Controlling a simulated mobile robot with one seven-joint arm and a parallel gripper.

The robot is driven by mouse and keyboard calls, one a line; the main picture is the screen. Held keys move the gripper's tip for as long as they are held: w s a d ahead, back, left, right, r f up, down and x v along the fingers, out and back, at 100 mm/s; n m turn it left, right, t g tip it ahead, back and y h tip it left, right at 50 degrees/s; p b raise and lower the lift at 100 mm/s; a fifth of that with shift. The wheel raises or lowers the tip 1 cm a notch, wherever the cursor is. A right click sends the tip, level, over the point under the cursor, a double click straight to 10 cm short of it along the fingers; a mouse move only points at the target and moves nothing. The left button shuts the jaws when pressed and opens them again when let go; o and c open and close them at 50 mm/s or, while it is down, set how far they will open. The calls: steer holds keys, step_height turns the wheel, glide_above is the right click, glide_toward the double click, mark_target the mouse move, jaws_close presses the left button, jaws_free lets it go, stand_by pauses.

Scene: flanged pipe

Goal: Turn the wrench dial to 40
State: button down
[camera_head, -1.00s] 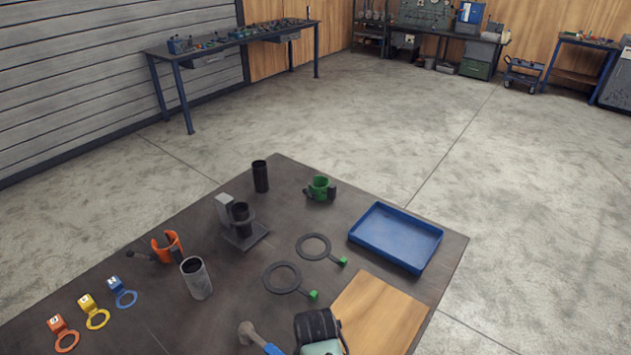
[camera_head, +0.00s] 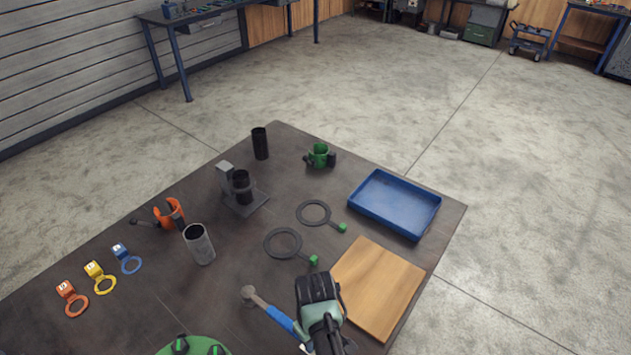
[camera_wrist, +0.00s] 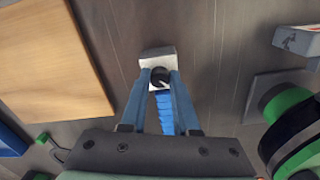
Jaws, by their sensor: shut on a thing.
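The wrench (camera_head: 279,318) lies on the dark table at the near side in the head view, with a blue handle and a round grey head pointing to the upper left. In the wrist view its blue handle (camera_wrist: 166,112) runs between my fingers, and a pale block (camera_wrist: 157,53) sits at its end. The black dial (camera_wrist: 160,76) with a light pointer mark is on this end. My gripper (camera_wrist: 160,82) has its two blue-grey fingers against both sides of the dial, shut on it. Scale numbers are not readable. My arm hides part of this end in the head view.
A wooden board (camera_head: 378,287) lies right of my arm, with a blue tray (camera_head: 395,204) beyond. Two black rings (camera_head: 283,243) lie ahead. A green flanged part (camera_head: 192,347) is at the near edge. A grey cylinder (camera_head: 198,244) and an orange clamp (camera_head: 169,214) stand left.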

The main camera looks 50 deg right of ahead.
steer(key=m+p, duration=0.1)
steer(key=m, duration=0.5)
steer(key=m+p, duration=0.1)
steer(key=m, duration=0.5)
steer(key=shift+m, duration=0.4)
stand_by(0.3)
steer(key=c, duration=0.6)
jaws_free()
steer(key=shift+c, duration=0.2)
step_height(320, 180, up, 13)
steer(key=shift+b, duration=0.3)
